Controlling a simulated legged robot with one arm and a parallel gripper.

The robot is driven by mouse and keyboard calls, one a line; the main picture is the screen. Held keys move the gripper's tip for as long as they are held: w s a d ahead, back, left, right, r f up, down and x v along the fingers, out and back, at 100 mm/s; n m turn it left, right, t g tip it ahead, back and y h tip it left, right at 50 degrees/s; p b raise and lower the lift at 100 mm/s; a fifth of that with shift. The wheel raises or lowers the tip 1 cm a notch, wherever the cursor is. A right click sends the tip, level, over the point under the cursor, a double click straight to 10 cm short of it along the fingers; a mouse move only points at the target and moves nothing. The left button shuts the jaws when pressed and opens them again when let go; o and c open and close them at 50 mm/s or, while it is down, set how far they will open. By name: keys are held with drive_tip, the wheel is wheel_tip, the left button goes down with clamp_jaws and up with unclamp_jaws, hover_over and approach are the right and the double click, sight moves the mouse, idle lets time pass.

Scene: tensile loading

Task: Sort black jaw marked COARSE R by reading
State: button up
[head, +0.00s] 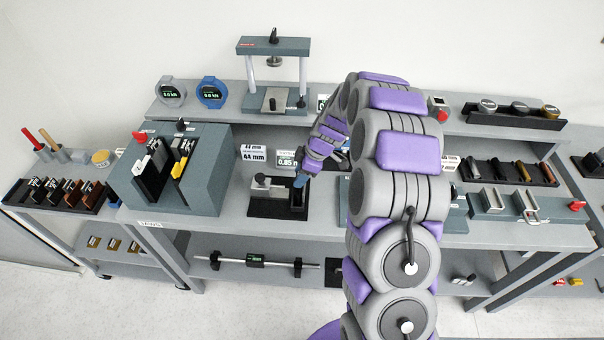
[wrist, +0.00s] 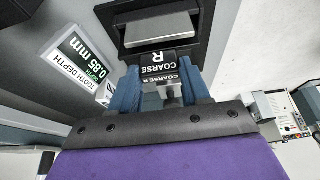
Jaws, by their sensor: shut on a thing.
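The black jaw (wrist: 158,60) shows in the wrist view with white lettering COARSE R on two faces. It sits between the blue fingers of my gripper (wrist: 160,88), which is shut on it. In the head view my gripper (head: 300,182) is low over the right part of a small black measuring stand (head: 265,208) on the bench. I cannot tell whether the jaw touches the stand.
A grey rack (head: 205,195) with upright slots holding dark pieces stands left of the stand. A black tray (head: 62,196) of several jaws is at far left. A dark tray (head: 510,172) and a grey fixture (head: 530,207) are at right. A press (head: 273,75) stands behind.

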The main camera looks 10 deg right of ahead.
drive_tip(key=shift+a, duration=0.15)
clamp_jaws()
drive_tip(key=shift+s+d+b, duration=0.2)
drive_tip(key=shift+s+b, duration=0.1)
drive_tip(key=shift+b, duration=0.25)
idle(0.3)
drive_tip(key=o, duration=1.2)
unclamp_jaws()
drive_tip(key=v, duration=1.1)
drive_tip(key=shift+d+r, duration=0.3)
drive_tip(key=shift+r, duration=0.05)
